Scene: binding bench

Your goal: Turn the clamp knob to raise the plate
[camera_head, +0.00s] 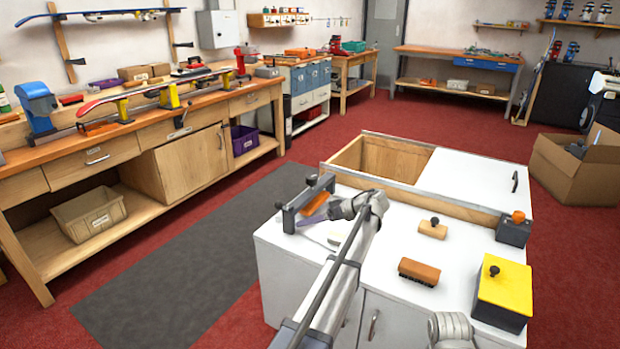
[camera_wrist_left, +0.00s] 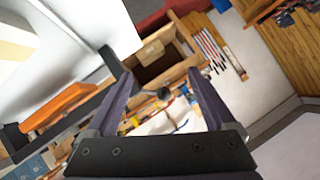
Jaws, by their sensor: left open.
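A dark grey clamp (camera_head: 288,217) with an orange block (camera_head: 315,202) stands at the left end of the white bench top. A small dark knob (camera_head: 311,180) shows at the clamp's upper end. In the left wrist view, a round dark knob (camera_wrist_left: 164,93) appears between the fingers, and the orange block (camera_wrist_left: 58,104) lies left of them. My left gripper (camera_head: 312,219) is beside the clamp, its purple fingers partly hidden by its wrist. In the left wrist view, my left gripper (camera_wrist_left: 160,76) is open and empty; contact with the knob cannot be told. My right gripper is out of view.
A second clamp (camera_head: 513,230) with an orange top stands at the bench's right end. A wooden brush (camera_head: 419,271), a knobbed wooden block (camera_head: 433,229) and a yellow-topped box (camera_head: 503,285) sit on the white top (camera_head: 380,254). An open wooden bin (camera_head: 400,160) lies behind.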

